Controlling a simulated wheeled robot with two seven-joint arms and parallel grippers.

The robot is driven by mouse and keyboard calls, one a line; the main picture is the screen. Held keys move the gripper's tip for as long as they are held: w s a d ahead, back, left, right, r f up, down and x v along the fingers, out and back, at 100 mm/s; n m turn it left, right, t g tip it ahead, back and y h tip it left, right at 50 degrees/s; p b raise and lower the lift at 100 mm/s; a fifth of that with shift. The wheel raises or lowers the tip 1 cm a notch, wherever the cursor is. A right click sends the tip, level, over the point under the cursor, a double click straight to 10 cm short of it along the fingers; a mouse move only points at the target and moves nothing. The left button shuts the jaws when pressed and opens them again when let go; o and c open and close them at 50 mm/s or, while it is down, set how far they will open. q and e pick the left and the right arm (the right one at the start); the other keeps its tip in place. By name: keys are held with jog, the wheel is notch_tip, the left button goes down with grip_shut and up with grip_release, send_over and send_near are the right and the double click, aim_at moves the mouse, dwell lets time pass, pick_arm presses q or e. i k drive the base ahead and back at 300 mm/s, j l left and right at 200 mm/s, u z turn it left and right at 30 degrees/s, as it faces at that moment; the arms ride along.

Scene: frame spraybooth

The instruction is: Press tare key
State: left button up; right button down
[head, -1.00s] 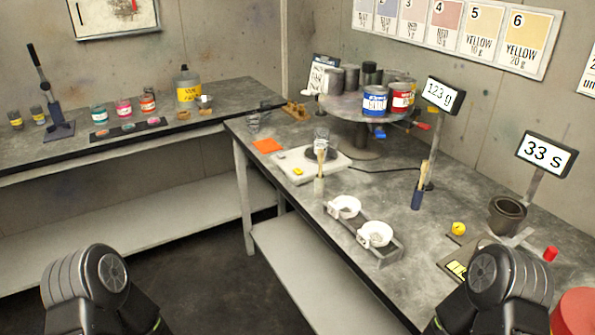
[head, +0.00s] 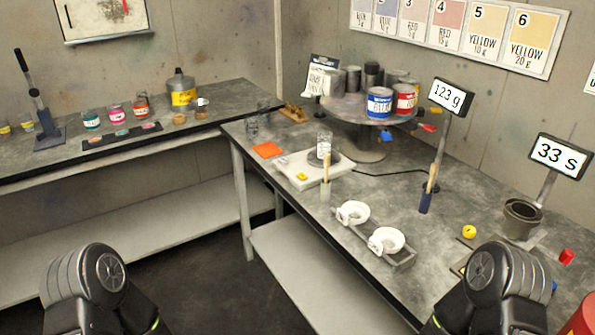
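A white scale (head: 316,170) sits on the right-hand bench, with a small yellow key (head: 302,177) on its front left part. A glass jar (head: 324,145) stands on the scale's dark round pan. The scale's display (head: 451,96) on a post reads 123 g. Links of my left and right arms show at the bottom left and bottom right. Both grippers are out of view, well away from the key.
Two white cups (head: 386,240) sit in a grey holder in front of the scale. A blue-handled brush (head: 427,192), a timer display (head: 559,156) reading 33 s and a dark pot (head: 521,218) stand to the right. An orange square (head: 267,150) lies left of the scale.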

aim_at(301, 176)
jog(key=i+j+z, duration=0.1)
jog(key=j, duration=0.3)
jog(key=i+j+z, duration=0.1)
jog(key=i+j, duration=0.15)
jog(key=j, duration=0.2)
jog(key=i+j, duration=0.15)
jog(key=j, duration=0.3)
jog(key=i+j+z, duration=0.15)
jog(key=j, duration=0.25)
jog(key=i+j+z, duration=0.1)
jog(key=j, duration=0.35)
jog(key=i+j+z, duration=0.1)
jog(key=j, duration=0.35)
jog(key=i+j+z, duration=0.1)
jog(key=j, duration=0.4)
